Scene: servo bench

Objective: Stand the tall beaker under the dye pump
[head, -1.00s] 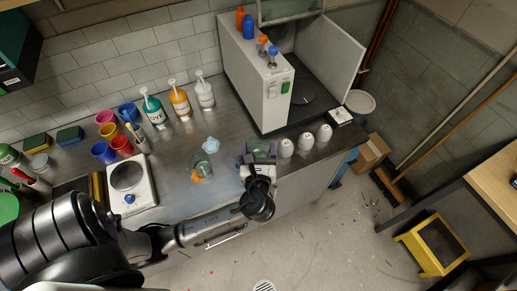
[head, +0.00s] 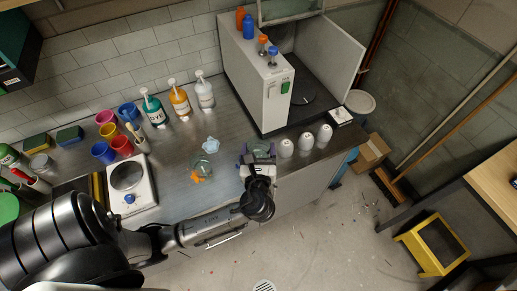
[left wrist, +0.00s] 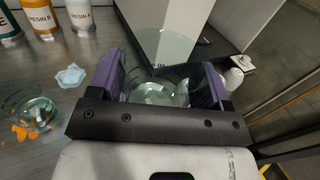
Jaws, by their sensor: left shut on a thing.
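The dye pump bottle (head: 154,112), teal with a white pump head, stands at the back of the bench beside an orange resin bottle (head: 179,103) and a white resin bottle (head: 205,94). A clear glass beaker (left wrist: 155,90) is between the purple fingers of my left gripper (head: 258,150), which is shut on it near the bench's front edge. Seen from above, its height and any gap below it cannot be told. A second glass beaker (head: 203,170) stands left of the gripper, with an orange piece (head: 197,178) at it. My right gripper is not in view.
A pale blue wavy-edged piece (head: 210,145) lies between the gripper and the bottles. Several white rounded items (head: 286,148) stand just right of the gripper. A large white cabinet (head: 259,85) rises behind it. A white hotplate (head: 129,184) and coloured cups are at left.

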